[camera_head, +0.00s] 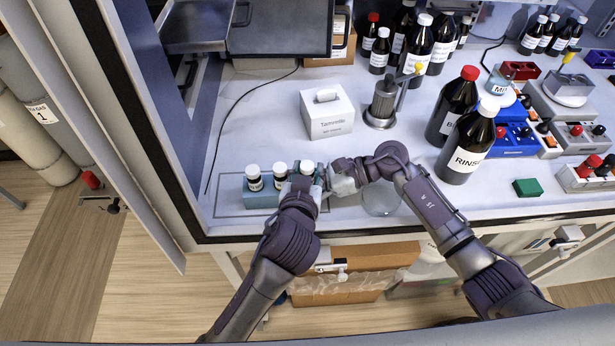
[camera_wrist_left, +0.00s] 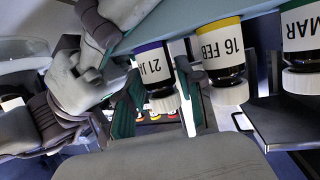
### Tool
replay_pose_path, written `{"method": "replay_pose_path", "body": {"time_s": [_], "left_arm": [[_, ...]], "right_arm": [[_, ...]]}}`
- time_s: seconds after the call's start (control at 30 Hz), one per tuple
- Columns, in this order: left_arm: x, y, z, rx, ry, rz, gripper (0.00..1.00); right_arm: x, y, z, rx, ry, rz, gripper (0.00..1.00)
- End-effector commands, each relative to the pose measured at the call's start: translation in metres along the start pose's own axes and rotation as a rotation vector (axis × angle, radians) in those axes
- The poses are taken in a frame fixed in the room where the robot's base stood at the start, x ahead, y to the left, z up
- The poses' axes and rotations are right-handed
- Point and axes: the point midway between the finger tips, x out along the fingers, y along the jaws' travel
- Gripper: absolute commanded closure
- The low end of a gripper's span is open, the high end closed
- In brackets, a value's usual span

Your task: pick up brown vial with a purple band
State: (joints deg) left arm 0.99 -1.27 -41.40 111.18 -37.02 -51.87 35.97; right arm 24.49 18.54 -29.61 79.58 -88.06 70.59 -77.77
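Three brown vials stand in a row in a blue-grey rack (camera_head: 261,200) at the front of the bench. The purple-banded vial (camera_wrist_left: 155,68), labelled "21 JA", is at the row's right end in the head view. It also shows in the head view (camera_head: 307,169), partly hidden by my left gripper (camera_head: 306,184). In the left wrist view the fingers of my left gripper (camera_wrist_left: 158,95) stand on either side of this vial; whether they press on it is unclear. The yellow-banded vial (camera_wrist_left: 225,60) is beside it, then the green-banded vial (camera_wrist_left: 303,45). My right gripper (camera_head: 342,180) is close beside the left one, its fingers unclear.
A white tissue box (camera_head: 327,112) and a metal dispenser (camera_head: 382,103) stand behind the rack. Large brown bottles (camera_head: 467,145) stand to the right, with a green block (camera_head: 527,187) nearby. The bench's front edge lies just before the rack.

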Motion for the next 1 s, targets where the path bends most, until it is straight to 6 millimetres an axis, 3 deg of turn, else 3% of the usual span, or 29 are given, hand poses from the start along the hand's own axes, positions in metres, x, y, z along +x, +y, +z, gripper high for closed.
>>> {"method": "replay_pose_path", "body": {"time_s": [0.03,0.2,0.53,1.0], "left_arm": [[0.000,0.000,0.000,0.000,0.000,0.000,0.68],[0.000,0.000,0.000,0.000,0.000,0.000,0.95],[-0.003,0.000,-0.007,-0.002,0.002,0.000,0.95],[-0.031,0.000,-0.085,-0.003,0.003,0.000,0.95]], "right_arm": [[0.000,0.001,-0.001,0.001,0.001,0.001,0.72],[0.000,0.001,-0.001,0.001,0.001,0.002,0.72],[0.000,0.001,-0.001,0.001,0.002,0.002,0.72],[0.001,0.001,-0.001,0.001,0.002,0.002,0.72]]}}
